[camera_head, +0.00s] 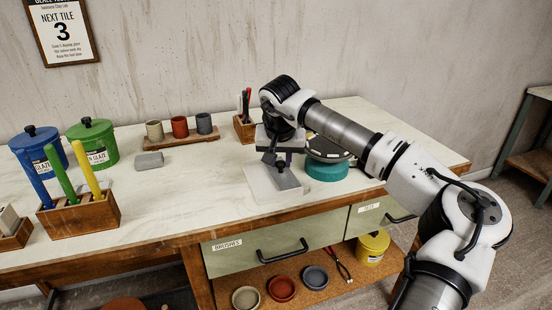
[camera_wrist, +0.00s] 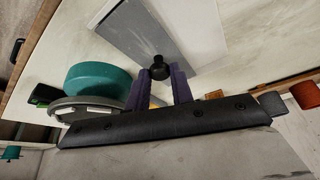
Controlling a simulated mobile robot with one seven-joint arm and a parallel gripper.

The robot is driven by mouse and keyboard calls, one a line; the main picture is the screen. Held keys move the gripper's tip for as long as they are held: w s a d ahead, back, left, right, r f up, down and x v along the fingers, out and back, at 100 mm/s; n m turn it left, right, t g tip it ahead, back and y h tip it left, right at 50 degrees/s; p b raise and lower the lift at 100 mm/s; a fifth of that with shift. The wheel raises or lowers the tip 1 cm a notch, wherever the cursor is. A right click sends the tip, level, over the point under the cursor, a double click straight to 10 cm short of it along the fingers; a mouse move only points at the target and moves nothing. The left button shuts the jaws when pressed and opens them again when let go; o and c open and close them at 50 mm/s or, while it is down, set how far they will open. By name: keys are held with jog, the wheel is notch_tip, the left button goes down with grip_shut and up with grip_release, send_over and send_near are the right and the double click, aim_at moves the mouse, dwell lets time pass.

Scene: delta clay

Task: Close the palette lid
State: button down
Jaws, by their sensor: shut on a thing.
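The palette (camera_head: 262,196) is a pale, flat, rectangular tray on the worktable, below my gripper in the head view. Its grey lid (camera_head: 287,181) is a flat slab over part of the palette, with a pale part beside it uncovered. In the wrist view the grey lid (camera_wrist: 150,30) lies beside the paler palette surface (camera_wrist: 212,32). A black knob (camera_wrist: 158,68) stands at the lid's near end. My gripper (camera_wrist: 161,78) has its purple fingers shut on this knob. In the head view my gripper (camera_head: 272,158) hides part of the lid.
Small cups on a board (camera_head: 180,139), a grey block (camera_head: 149,161) and glaze pots stand left. The tabletop between is clear.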

jog(key=c, duration=1.2)
grip_release()
jog(key=shift+w+d, duration=0.1)
jog(key=shift+d, duration=0.25)
jog(key=shift+a, duration=0.1)
jog(key=v, duration=1.3)
jog(key=shift+s+r, duration=0.2)
jog(key=shift+r, duration=0.2)
